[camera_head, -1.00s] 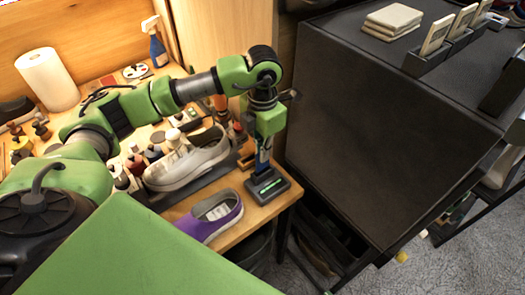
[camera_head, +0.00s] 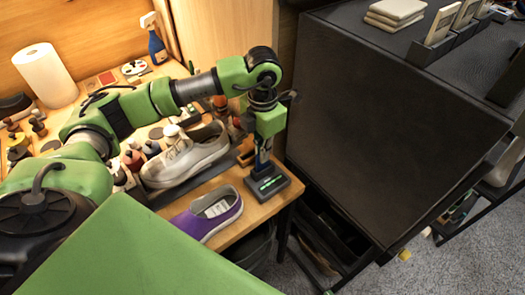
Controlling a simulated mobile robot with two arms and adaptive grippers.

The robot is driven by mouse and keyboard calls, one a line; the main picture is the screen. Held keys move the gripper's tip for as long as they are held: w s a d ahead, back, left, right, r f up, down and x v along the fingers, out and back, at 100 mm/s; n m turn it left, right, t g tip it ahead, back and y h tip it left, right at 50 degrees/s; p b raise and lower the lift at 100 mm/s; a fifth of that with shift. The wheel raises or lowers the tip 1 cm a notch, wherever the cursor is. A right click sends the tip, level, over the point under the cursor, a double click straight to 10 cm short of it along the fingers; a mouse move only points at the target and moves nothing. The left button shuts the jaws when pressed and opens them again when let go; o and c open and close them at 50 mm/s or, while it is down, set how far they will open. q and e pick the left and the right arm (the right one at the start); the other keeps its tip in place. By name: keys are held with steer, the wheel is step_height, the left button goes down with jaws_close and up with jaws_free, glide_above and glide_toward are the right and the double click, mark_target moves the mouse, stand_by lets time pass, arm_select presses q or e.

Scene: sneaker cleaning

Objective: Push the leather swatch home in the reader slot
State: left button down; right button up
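The reader (camera_head: 268,185) is a small dark box with a lit green display, standing at the front right corner of the wooden bench. My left gripper (camera_head: 264,160) points down just above it, at its back edge. A narrow bluish strip shows between the gripper and the reader; I cannot tell whether this is the leather swatch or part of the fingers. The slot and the fingertips are too small and covered to make out. My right gripper is not in view.
A purple slip-on shoe (camera_head: 208,213) lies left of the reader. A white sneaker (camera_head: 187,155) stands behind it on a dark tray, with several bottles around. A paper roll (camera_head: 46,75) and a spray bottle (camera_head: 155,40) stand further back. A large black cabinet (camera_head: 380,120) is close on the right.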

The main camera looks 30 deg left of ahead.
arm_select(q)
steer(key=shift+f+b, duration=0.65)
steer(key=shift+f, duration=0.2)
steer(key=c, duration=2.2)
jaws_free()
steer(key=shift+r, duration=0.15)
step_height(320, 180, up, 12)
steer(key=shift+f, duration=0.1)
